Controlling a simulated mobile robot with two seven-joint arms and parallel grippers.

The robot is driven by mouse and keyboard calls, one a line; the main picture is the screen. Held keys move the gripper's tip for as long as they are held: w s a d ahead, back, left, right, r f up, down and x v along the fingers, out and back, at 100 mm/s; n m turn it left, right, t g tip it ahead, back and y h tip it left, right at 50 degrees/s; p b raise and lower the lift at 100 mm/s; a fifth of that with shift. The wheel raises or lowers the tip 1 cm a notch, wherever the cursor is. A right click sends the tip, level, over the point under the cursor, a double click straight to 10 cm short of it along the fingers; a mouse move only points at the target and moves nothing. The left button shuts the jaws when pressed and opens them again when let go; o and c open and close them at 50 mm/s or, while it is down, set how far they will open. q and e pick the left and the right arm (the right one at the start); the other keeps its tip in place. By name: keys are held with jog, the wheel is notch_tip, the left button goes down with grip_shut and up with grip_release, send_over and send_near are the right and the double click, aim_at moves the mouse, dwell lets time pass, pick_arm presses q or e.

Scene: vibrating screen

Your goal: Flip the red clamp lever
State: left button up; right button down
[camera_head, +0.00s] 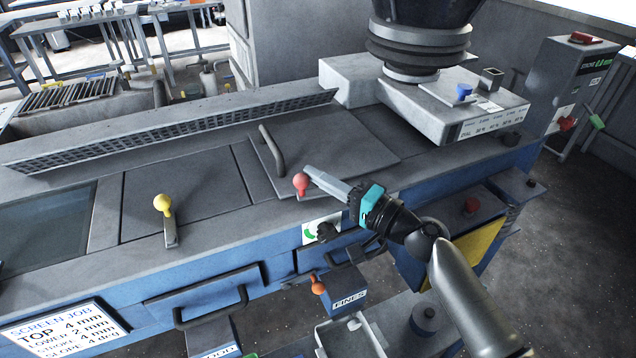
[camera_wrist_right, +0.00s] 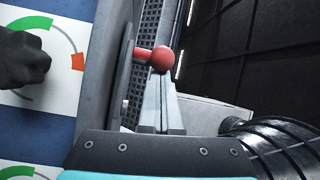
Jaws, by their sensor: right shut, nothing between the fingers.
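The red clamp lever (camera_head: 301,183) has a round red knob and stands at the front edge of the machine's top, beside a grey hatch lid. My right gripper (camera_head: 310,172) is shut and empty, its fingertips right beside the red knob in the head view. In the right wrist view the red knob (camera_wrist_right: 161,59) shows at the tips of my shut fingers (camera_wrist_right: 162,90), with its shaft running left to a grey plate. Whether the fingers touch the knob I cannot tell. My left gripper is not in view.
A yellow-knobbed lever (camera_head: 163,205) stands further left on the same edge. The hatch lid (camera_head: 330,150) has a curved handle (camera_head: 271,150). A black dial (camera_head: 327,232) is on the front panel, below my right gripper. An orange-knobbed lever (camera_head: 318,286) sits lower down.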

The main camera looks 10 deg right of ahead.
jog(key=shift+s+a+f+g, duration=0.15)
jog(key=shift+a+g, duration=0.05)
jog(key=shift+g, duration=0.1)
jog(key=shift+s+d+f, duration=0.1)
jog(key=shift+s+d, duration=0.15)
jog(key=shift+s, duration=0.1)
jog(key=b+v, duration=0.2)
jog(key=v, duration=1.2)
jog(key=shift+d, duration=0.35)
jog(key=shift+f, duration=0.1)
